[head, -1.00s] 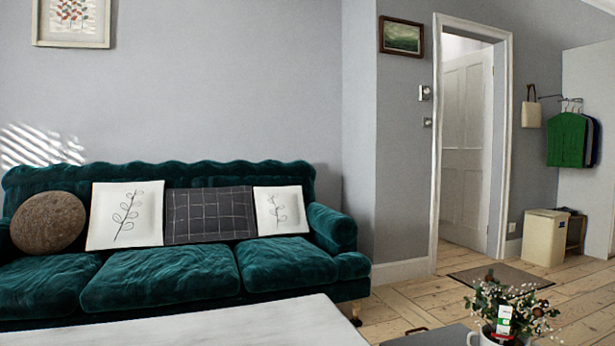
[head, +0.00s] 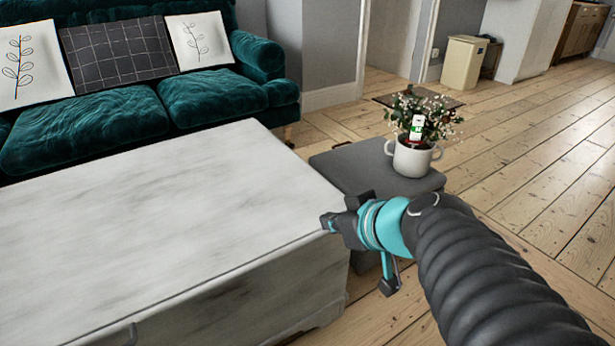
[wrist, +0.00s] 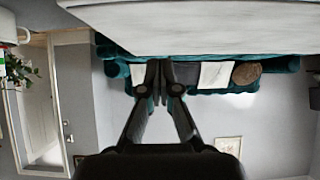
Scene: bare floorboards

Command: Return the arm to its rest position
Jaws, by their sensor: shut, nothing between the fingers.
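My gripper (head: 330,222) is at the end of my black, ribbed arm with turquoise bands. In the head view it is in front of the right end of the white table, pointing left; I cannot tell whether it touches the table. In the wrist view its two dark fingers (wrist: 154,78) are together with nothing between them. The wrist picture is upside down.
A long white table (head: 150,220) fills the left front. A low grey stand (head: 345,165) holds a white pot (head: 412,160) with a flowering plant, just beyond my arm. A green sofa (head: 85,130) stands behind. Bare floorboards (head: 540,150) are free at the right.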

